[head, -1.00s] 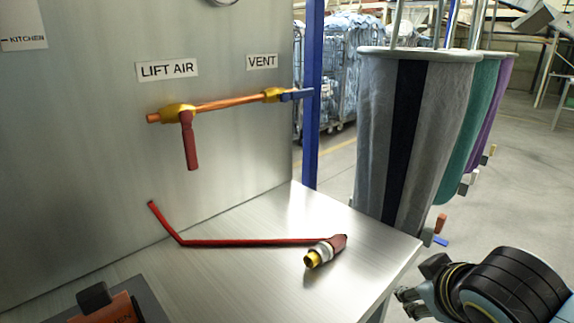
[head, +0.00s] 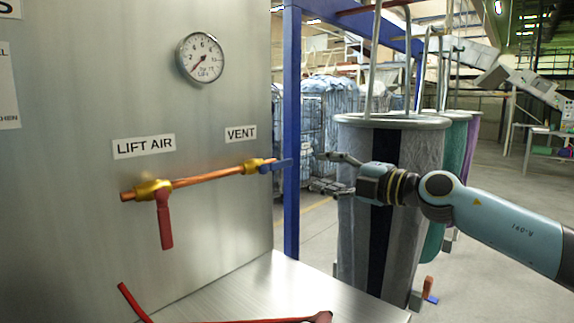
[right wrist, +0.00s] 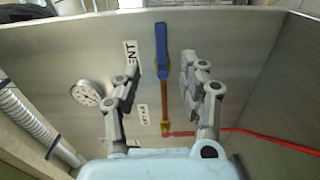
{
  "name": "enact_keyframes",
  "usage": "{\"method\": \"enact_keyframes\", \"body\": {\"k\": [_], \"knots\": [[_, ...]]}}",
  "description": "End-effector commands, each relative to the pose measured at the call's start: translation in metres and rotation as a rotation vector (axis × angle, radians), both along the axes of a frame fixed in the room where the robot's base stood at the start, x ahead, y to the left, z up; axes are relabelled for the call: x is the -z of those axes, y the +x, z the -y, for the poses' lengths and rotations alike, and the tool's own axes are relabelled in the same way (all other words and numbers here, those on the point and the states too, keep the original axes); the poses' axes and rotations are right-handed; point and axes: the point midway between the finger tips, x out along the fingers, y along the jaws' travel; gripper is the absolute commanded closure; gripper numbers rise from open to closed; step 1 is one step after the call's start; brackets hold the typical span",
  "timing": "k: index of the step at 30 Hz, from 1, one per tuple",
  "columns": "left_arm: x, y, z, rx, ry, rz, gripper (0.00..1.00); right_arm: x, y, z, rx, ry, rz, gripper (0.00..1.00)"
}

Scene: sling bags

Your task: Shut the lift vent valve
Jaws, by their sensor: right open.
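The vent valve is a brass body (head: 252,166) at the right end of the copper pipe, under the VENT label (head: 241,133). Its blue lever (head: 277,165) points right, roughly in line with the pipe. My right gripper (head: 322,171) is open and empty, a short way right of the lever with its fingers toward it. In the right wrist view the blue lever (right wrist: 161,48) shows between the two spread fingers (right wrist: 160,66), apart from both. My left gripper is out of view.
The lift air valve (head: 152,190) has a red handle hanging down. A gauge (head: 200,57) is above on the steel panel. A blue post (head: 291,110) stands beside the panel edge. Grey sling bags (head: 360,230) hang behind my right arm.

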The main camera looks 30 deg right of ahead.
Motion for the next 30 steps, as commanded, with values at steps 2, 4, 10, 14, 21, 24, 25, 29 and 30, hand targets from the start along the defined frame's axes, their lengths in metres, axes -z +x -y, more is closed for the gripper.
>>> {"method": "enact_keyframes", "body": {"k": [2, 4, 10, 14, 21, 24, 25, 29, 30], "knots": [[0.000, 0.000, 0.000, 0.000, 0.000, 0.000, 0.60, 0.001, 0.005, 0.000, -0.004, -0.013, -0.007, 0.58], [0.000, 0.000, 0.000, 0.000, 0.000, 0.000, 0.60, 0.001, 0.013, -0.003, -0.003, -0.012, -0.007, 0.58], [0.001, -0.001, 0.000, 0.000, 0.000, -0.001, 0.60, 0.000, 0.050, -0.018, -0.005, -0.007, -0.005, 0.58], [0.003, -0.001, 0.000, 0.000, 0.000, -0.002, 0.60, 0.001, 0.074, -0.026, -0.004, -0.007, -0.005, 0.58], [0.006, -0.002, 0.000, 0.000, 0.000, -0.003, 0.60, 0.001, 0.099, -0.034, -0.005, -0.012, -0.006, 0.58], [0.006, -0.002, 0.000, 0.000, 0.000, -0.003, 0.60, 0.002, 0.102, -0.035, -0.006, -0.012, -0.008, 0.58], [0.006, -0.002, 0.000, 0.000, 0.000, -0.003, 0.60, 0.002, 0.102, -0.036, -0.006, -0.012, -0.008, 0.58], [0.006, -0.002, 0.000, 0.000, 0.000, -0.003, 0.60, 0.002, 0.102, -0.036, -0.006, -0.012, -0.008, 0.58], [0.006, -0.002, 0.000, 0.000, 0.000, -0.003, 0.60, 0.002, 0.102, -0.036, -0.006, -0.012, -0.008, 0.58]]}}
